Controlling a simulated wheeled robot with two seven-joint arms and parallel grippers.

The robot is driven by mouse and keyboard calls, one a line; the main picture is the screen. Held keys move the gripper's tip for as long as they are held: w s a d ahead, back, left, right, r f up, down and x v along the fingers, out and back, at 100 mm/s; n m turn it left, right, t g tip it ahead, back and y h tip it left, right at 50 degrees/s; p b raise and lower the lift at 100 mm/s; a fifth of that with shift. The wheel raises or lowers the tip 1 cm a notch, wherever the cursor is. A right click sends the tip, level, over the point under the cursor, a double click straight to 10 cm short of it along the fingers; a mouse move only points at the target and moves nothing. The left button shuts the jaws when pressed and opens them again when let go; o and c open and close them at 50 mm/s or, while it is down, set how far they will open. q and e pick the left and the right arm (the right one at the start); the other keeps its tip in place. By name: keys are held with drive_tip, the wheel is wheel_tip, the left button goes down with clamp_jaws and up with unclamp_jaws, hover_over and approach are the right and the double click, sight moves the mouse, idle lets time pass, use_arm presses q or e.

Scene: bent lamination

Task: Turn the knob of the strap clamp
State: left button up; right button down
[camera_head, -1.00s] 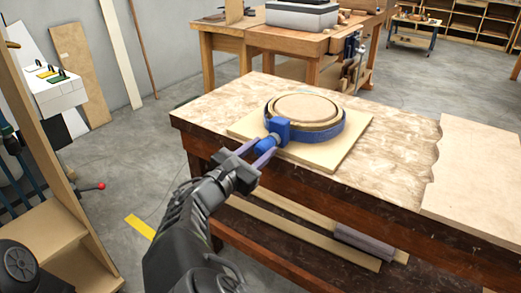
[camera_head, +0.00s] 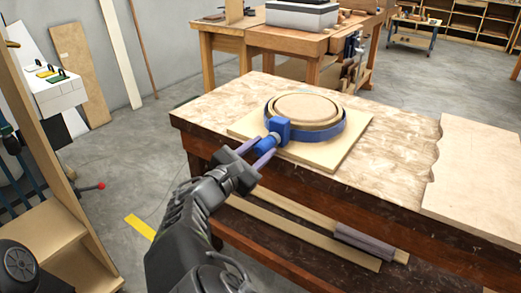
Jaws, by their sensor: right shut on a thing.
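The strap clamp (camera_head: 334,132) is a blue band around a round bent-wood form (camera_head: 305,107) on a square light board (camera_head: 330,155). Its blue block (camera_head: 279,127) faces the near left, with the knob (camera_head: 268,144) sticking out toward me over the table's front edge. My right gripper (camera_head: 260,149) reaches in from the bottom, and its two light purple fingers are shut on the knob. The fingertips partly hide the knob. My left gripper is not in view.
The workbench (camera_head: 400,128) has bare room right of the board, and a wavy-edged wooden sheet (camera_head: 480,170) lies at its right end. Long boards (camera_head: 300,232) lie on its lower shelf. A wooden rack (camera_head: 45,150) stands at left, and another bench (camera_head: 285,40) stands behind.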

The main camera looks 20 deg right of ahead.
drive_tip(key=shift+m+b, duration=0.9)
drive_tip(key=shift+m, duration=1.7)
drive_tip(key=c, duration=1)
unclamp_jaws()
drive_tip(key=shift+o, duration=0.2)
drive_tip(key=shift+s, duration=0.1)
drive_tip(key=p+v, duration=0.1)
drive_tip(key=v, duration=0.6)
drive_tip(key=shift+s+a, duration=0.2)
drive_tip(key=shift+a, duration=0.1)
